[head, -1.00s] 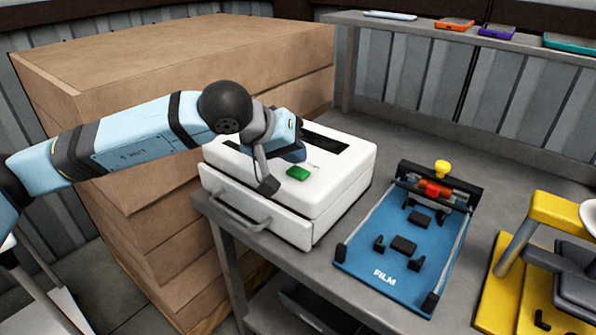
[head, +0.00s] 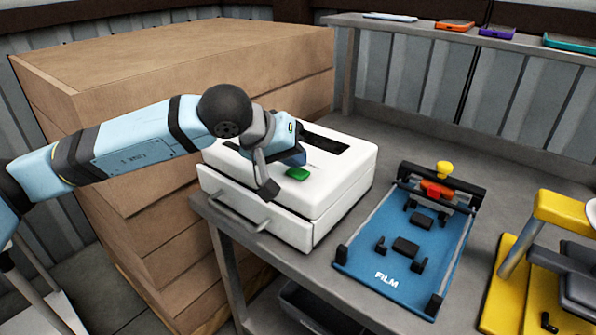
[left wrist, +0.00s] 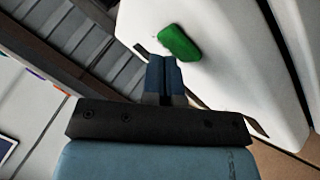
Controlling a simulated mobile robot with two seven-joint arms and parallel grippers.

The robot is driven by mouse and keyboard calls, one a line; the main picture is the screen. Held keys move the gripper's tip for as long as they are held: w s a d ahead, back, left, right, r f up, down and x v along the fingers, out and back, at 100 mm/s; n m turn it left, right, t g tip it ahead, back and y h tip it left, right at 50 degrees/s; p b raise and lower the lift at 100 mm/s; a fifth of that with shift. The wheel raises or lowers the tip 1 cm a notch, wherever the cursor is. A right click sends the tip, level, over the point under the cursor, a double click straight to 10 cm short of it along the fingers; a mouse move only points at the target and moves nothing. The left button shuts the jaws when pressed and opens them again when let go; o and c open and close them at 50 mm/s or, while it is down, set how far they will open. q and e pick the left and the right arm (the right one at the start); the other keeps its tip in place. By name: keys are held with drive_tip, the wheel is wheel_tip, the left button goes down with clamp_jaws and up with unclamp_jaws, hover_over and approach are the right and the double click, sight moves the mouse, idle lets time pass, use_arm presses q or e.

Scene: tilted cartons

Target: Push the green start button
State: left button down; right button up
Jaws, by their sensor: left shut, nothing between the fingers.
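The green start button (head: 297,174) sits on top of a white box-shaped machine (head: 335,190) with a dark slot and a front drawer. In the left wrist view the green button (left wrist: 180,43) lies just beyond my fingertips, on the white surface (left wrist: 215,50). My left gripper (head: 270,190) is over the front left part of the machine's top, beside the button. In the left wrist view its fingers (left wrist: 163,65) are together and empty, pointing towards the button, with a small gap seeming to remain. My right gripper is not in view.
A blue film jig (head: 400,255) with black clamps stands right of the machine on the grey table (head: 375,130). A yellow press (head: 505,270) is further right. Stacked brown cartons (head: 170,60) rise behind my left arm. A shelf (head: 470,42) at the back holds flat cases.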

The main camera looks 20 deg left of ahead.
use_arm(q)
drive_tip(key=shift+s+f+b, duration=0.1)
drive_tip(key=shift+f+b, duration=0.3)
drive_tip(key=shift+b, duration=0.15)
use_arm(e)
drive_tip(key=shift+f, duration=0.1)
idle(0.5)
use_arm(q)
drive_tip(key=shift+r, duration=0.9)
drive_tip(key=shift+r+p, duration=0.1)
drive_tip(key=shift+p, duration=0.2)
drive_tip(key=shift+r+p, duration=0.55)
drive_tip(key=shift+r, duration=0.9)
drive_tip(key=shift+r+p, duration=0.3)
drive_tip(key=shift+r, duration=0.7)
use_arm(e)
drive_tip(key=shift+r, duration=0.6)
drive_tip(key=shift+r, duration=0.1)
